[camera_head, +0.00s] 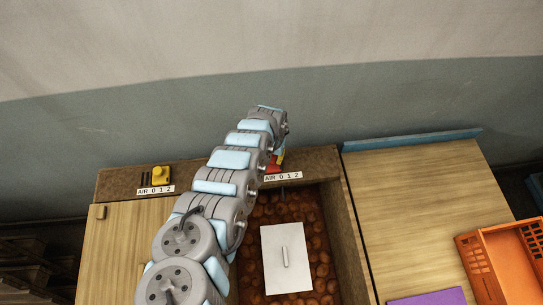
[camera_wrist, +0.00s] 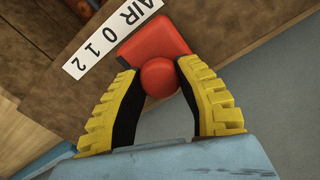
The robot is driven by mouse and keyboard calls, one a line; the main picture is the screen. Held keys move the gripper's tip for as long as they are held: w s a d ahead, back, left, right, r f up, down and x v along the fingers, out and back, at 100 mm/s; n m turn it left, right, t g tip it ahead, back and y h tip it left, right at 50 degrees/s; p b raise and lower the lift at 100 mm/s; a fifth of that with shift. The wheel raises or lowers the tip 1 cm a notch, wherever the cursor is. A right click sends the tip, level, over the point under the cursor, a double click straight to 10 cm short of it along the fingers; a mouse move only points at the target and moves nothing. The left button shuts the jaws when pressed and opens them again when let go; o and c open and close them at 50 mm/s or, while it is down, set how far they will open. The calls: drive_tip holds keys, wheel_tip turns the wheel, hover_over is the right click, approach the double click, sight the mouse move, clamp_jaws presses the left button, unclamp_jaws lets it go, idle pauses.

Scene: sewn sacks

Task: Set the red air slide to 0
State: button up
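The red air slide (camera_wrist: 155,42) is a red block with a round red knob (camera_wrist: 159,77), set beside a white label (camera_wrist: 103,38) reading AIR 0 1 2. In the wrist view it sits beside the AIR and 0 end of the label; its exact setting I cannot read. My gripper (camera_wrist: 158,72) has yellow ribbed fingers with black pads, one on each side of the knob, and appears shut on it. In the head view a small part of the red slide (camera_head: 273,168) shows behind my arm, above its label (camera_head: 283,177).
A yellow slide (camera_head: 161,174) with its own AIR 0 1 2 label stands left. Below is a bin of brown round things with a white handled lid (camera_head: 286,258). An orange crate (camera_head: 497,262) and a purple sheet (camera_head: 430,297) lie right. A wall rises behind.

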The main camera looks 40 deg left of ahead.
drive_tip(key=o, duration=0.6)
drive_tip(key=shift+s+a+f, duration=0.1)
drive_tip(key=shift+s+a, duration=0.15)
drive_tip(key=shift+c, duration=0.2)
drive_tip(key=shift+w+d, duration=0.1)
drive_tip(key=shift+w+r, duration=0.1)
drive_tip(key=shift+r, duration=1.5)
wheel_tip(320, 180, up, 9)
